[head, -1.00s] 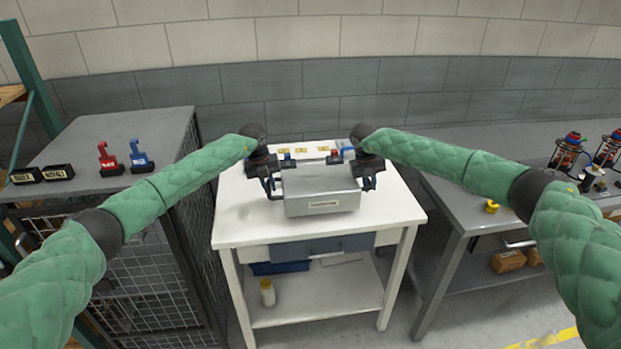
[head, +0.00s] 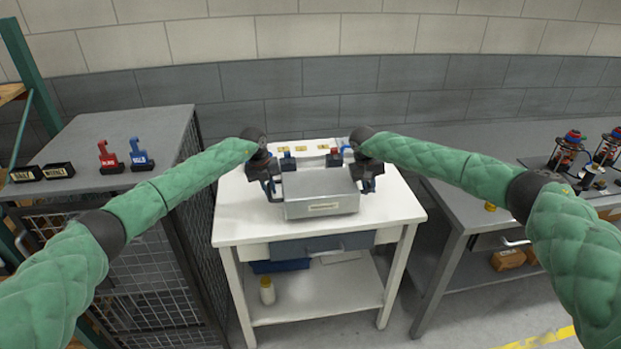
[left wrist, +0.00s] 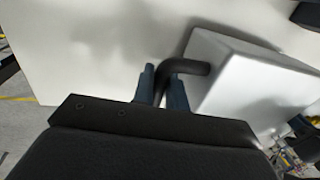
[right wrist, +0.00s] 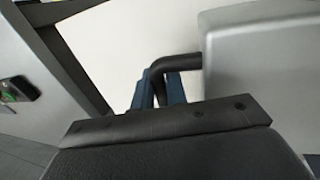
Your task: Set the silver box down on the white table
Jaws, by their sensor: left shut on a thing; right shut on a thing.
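The silver box (head: 320,192) is at the white table (head: 240,222), between my two grippers, with a pale label on its front. My left gripper (head: 270,188) is shut on the box's black side handle, which shows in the left wrist view (left wrist: 166,84). My right gripper (head: 368,184) is shut on the opposite black handle, seen in the right wrist view (right wrist: 160,80). The box looks level. A shadow lies beside it on the table in the left wrist view; I cannot tell whether its underside touches the tabletop.
Small red and blue parts (head: 334,158) and yellowish labels stand behind the box on the table. A grey cabinet (head: 90,140) with red and blue holders is at left. A grey bench (head: 460,150) is at right. The tabletop's front strip and corners are clear.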

